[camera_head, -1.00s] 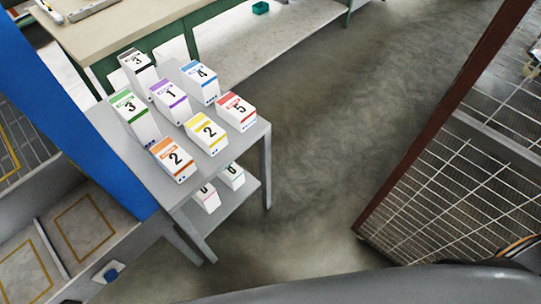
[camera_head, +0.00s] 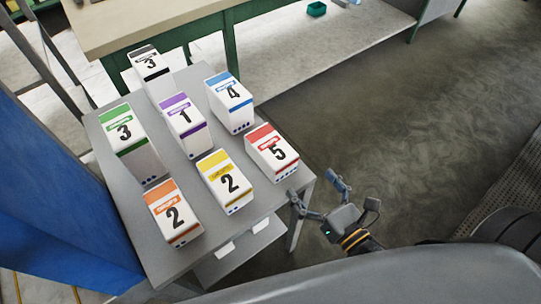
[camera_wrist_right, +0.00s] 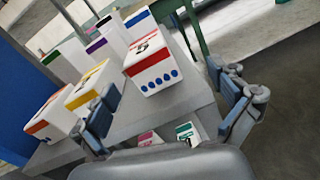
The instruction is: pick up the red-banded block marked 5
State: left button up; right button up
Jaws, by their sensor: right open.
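The red-banded block marked 5 (camera_head: 272,150) stands at the right edge of the grey table (camera_head: 118,213) in the head view. In the right wrist view the same block (camera_wrist_right: 152,66) shows its red band and a row of blue dots, ahead of the fingers. My right gripper (camera_head: 316,192) is open and empty, to the lower right of the block and apart from it, beyond the table edge. In the right wrist view its fingers (camera_wrist_right: 170,119) are spread wide, with the block above the space between them. My left gripper is not in view.
A yellow-banded block 2 (camera_head: 225,181) stands left of block 5, and a blue-banded block 4 (camera_head: 229,101) behind it. Purple, green, orange and black-banded blocks share the table. More blocks sit on a lower shelf. Floor right of the table is clear.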

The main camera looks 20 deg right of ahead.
aim_at(286, 166)
jog(key=w+a+n, duration=0.1)
jog(key=w, duration=0.1)
jog(key=w+a+n+y+p, duration=0.1)
jog(key=w, duration=0.1)
jog(key=w+a+n+p, duration=0.1)
jog(key=w+a, duration=0.1)
jog(key=shift+r+y, duration=0.2)
jog(key=shift+y, duration=0.2)
jog(key=shift+f+p+x, duration=0.15)
jog(key=shift+p+x, duration=0.2)
jog(key=shift+x, duration=0.75)
jog(key=shift+f+p+x, duration=0.15)
jog(key=shift+p+x, duration=0.25)
jog(key=shift+x, duration=0.7)
jog(key=shift+f+p+x, duration=0.2)
jog(key=shift+p+x, duration=0.15)
jog(key=shift+x, duration=0.75)
jog(key=shift+d, duration=0.15)
jog(key=c, duration=1.2)
